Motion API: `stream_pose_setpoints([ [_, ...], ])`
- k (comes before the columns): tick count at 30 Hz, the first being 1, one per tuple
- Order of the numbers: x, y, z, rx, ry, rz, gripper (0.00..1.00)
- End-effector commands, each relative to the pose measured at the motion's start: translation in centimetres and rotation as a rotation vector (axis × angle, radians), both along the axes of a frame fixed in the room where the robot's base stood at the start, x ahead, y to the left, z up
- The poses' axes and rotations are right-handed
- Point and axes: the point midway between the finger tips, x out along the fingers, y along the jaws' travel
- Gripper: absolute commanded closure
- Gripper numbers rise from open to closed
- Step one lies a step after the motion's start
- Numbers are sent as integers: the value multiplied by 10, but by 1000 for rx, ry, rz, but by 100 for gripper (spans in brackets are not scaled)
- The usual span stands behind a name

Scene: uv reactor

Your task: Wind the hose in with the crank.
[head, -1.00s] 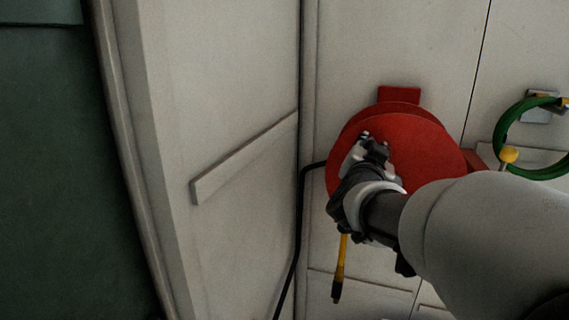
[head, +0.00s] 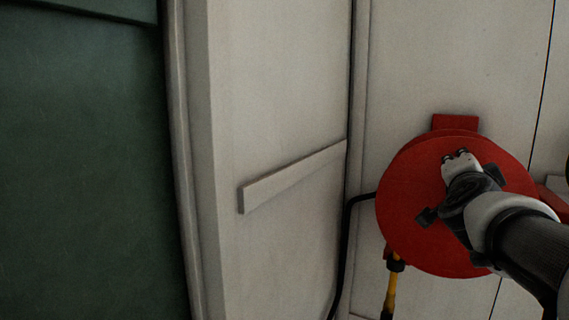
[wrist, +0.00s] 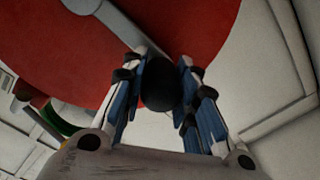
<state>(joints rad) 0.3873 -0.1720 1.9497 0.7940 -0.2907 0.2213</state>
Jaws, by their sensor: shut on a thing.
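A red hose reel (head: 410,170) is fixed to the pale wall at the right of the head view; its red disc also fills the upper wrist view (wrist: 225,30). My gripper (head: 468,185) is in front of the disc. In the wrist view my gripper (wrist: 158,72) is shut on a black round crank knob (wrist: 160,88), which sits between the blue-lined fingers. A grey crank arm (wrist: 108,14) lies across the disc. A black hose (head: 347,240) leaves the reel's left side and runs down. A yellow piece with black fittings (head: 390,288) hangs below the reel.
A pale panel with a raised slanted bar (head: 290,178) stands left of the reel. A dark green surface (head: 80,170) fills the far left. In the wrist view a green ring (wrist: 68,120) and a pale round-ended part (wrist: 20,104) show at left.

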Motion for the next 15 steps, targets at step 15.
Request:
stream_pose_setpoints([
  [15,-2,-3,5,-2,-13,-9,66],
])
